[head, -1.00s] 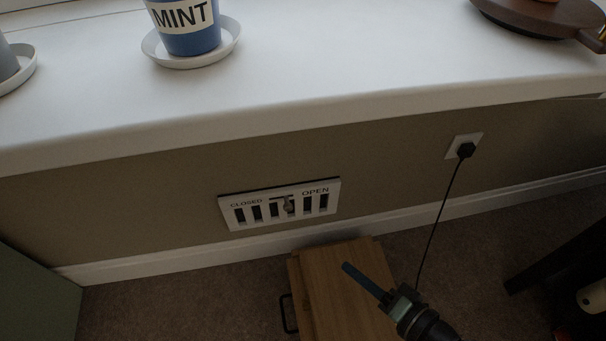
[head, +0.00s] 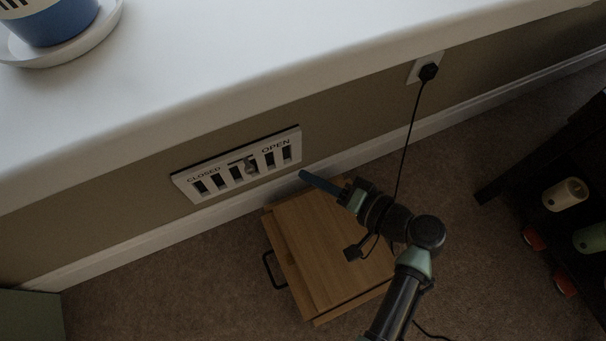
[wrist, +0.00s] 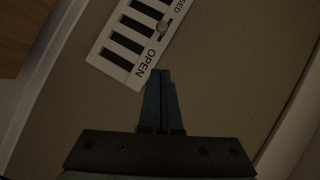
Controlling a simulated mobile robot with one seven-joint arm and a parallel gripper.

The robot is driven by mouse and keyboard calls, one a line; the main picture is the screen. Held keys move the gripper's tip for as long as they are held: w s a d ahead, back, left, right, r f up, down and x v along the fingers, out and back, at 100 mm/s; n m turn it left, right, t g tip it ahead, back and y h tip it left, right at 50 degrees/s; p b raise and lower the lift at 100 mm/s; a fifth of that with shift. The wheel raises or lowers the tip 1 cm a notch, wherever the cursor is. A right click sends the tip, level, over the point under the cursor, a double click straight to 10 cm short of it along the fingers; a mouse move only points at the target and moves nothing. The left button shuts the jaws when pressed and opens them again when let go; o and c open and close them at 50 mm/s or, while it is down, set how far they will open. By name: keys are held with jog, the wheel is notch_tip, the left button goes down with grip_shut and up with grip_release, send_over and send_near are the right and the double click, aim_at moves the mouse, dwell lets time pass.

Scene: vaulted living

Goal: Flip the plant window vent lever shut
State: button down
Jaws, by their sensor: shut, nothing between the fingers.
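The white vent plate (head: 237,167) is on the wall below the sill, with dark slots and the words CLOSED at left and OPEN at right. Its small lever knob (head: 250,166) sits right of the plate's middle, toward OPEN. In the wrist view the plate (wrist: 108,62) is at upper left, and the knob (wrist: 162,27) is near the top. My gripper (head: 303,175) is shut and empty, its blue fingers near the plate's lower right end. In the wrist view the gripper (wrist: 160,74) points up beside the OPEN label, apart from the knob.
A wooden box (head: 330,250) with a dark handle stands on the carpet below the vent. A black plug and cable (head: 427,72) hang from the socket at right. The white sill (head: 230,70) overhangs above, holding a blue pot (head: 50,22). A dark shelf (head: 560,150) stands at right.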

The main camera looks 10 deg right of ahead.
jog(key=b, duration=0.4)
send_near(249, 161)
jog(key=w+d, duration=0.1)
jog(key=w, duration=0.2)
jog(key=a, duration=0.1)
jog(key=a+f+b, duration=0.1)
jog(key=a, duration=0.1)
jog(key=shift+w+a+f+b, duration=0.1)
jog(key=shift+a+f+b, duration=0.15)
jog(key=shift+a+b, duration=0.1)
jog(key=a, duration=0.1)
jog(key=a+p, duration=0.1)
jog(key=shift+s+a+p, duration=0.3)
jog(key=shift+a, duration=0.1)
